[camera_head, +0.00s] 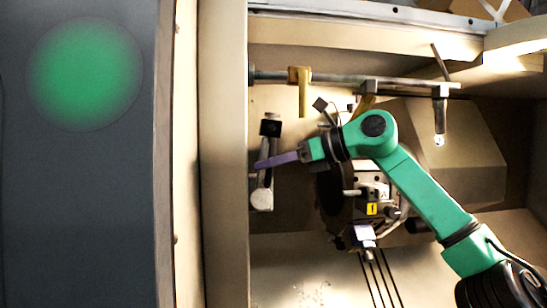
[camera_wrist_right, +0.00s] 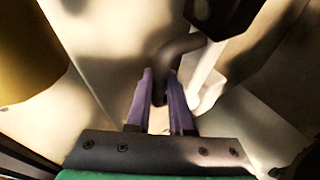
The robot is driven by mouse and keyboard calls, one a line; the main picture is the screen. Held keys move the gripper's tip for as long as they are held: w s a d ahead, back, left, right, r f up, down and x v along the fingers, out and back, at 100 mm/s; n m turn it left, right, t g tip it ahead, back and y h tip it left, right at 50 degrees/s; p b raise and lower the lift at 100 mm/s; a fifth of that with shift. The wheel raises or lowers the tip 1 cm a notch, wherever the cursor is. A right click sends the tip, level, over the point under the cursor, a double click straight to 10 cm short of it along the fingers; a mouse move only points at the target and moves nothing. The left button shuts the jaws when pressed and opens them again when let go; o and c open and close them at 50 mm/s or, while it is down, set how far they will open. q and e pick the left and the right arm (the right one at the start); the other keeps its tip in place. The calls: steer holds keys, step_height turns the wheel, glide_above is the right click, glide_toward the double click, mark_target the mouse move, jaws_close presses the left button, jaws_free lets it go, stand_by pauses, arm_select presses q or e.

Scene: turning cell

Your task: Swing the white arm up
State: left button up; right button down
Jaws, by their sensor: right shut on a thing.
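The white arm (camera_head: 262,198) is on the machine's inner wall at the left of the head view. It runs from a black block (camera_head: 270,127) down to a rounded white end. My right gripper (camera_head: 258,165) reaches in from the right with purple fingers across the arm's middle. In the right wrist view the fingers (camera_wrist_right: 161,105) are shut on a dark grey bent bar (camera_wrist_right: 178,52). This bar appears to be part of the white arm, and a white length (camera_wrist_right: 204,78) shows just right of the fingers. My left gripper is not in view.
A round chuck or turret with tooling (camera_head: 372,191) sits behind and below my right arm. A horizontal rail (camera_head: 340,79) with a yellow bracket (camera_head: 300,90) and a hanging nozzle (camera_head: 439,120) runs above. A grey panel with a green disc (camera_head: 85,73) fills the left.

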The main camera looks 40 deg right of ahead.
stand_by(0.4)
steer(key=c, duration=1.1)
jaws_free()
steer(key=shift+w+a, duration=0.1)
steer(key=b+v, duration=0.3)
steer(key=v, duration=1.1)
steer(key=shift+s+r, duration=0.1)
steer(key=shift+s, duration=0.15)
